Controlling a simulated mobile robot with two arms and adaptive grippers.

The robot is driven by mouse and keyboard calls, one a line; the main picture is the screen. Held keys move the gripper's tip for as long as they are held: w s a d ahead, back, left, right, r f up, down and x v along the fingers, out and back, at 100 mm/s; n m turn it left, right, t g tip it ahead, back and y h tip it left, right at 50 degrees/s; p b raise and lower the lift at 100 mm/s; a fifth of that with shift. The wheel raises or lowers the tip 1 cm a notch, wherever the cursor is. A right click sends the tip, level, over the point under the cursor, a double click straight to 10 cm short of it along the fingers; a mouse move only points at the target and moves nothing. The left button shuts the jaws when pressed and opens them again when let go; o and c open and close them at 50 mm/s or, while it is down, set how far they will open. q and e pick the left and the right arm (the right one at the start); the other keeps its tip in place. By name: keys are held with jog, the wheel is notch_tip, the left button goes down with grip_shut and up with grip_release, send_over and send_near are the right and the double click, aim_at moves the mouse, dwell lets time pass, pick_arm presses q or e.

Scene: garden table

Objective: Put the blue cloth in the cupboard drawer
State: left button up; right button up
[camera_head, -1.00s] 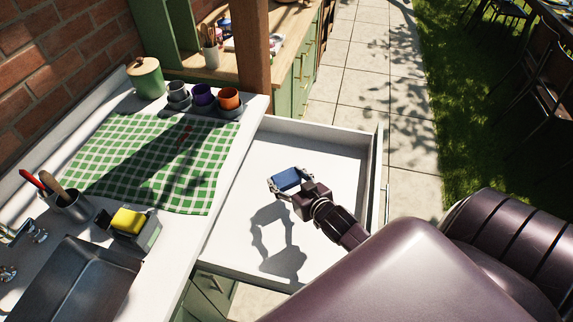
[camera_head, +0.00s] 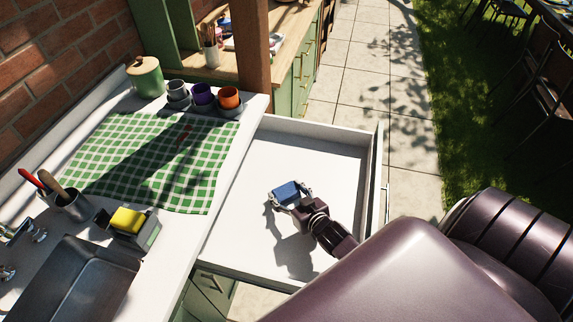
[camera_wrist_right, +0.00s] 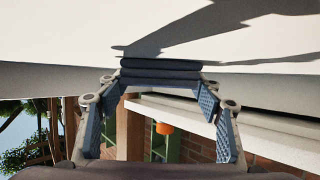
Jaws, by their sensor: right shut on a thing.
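The folded blue cloth (camera_head: 286,193) is between the fingers of my right gripper (camera_head: 292,198), which is shut on it. They are inside the open white drawer (camera_head: 318,158), over its floor. In the right wrist view the cloth (camera_wrist_right: 160,70) shows as a dark folded stack between the fingertips, close to the drawer's white surface (camera_wrist_right: 60,45). I cannot tell whether it touches the floor. My left gripper is not in view.
The drawer is otherwise empty, with bare floor around the cloth. Left of it, the counter holds a green checked towel (camera_head: 150,160), cups (camera_head: 229,97), a lidded green jar (camera_head: 146,77), a yellow sponge (camera_head: 127,219) in a holder and a sink (camera_head: 80,285).

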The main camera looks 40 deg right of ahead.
jog(key=o, duration=0.9)
jog(key=shift+o, duration=0.2)
jog(key=v, duration=1.2)
jog(key=shift+r+b, duration=0.1)
jog(key=shift+b, duration=0.2)
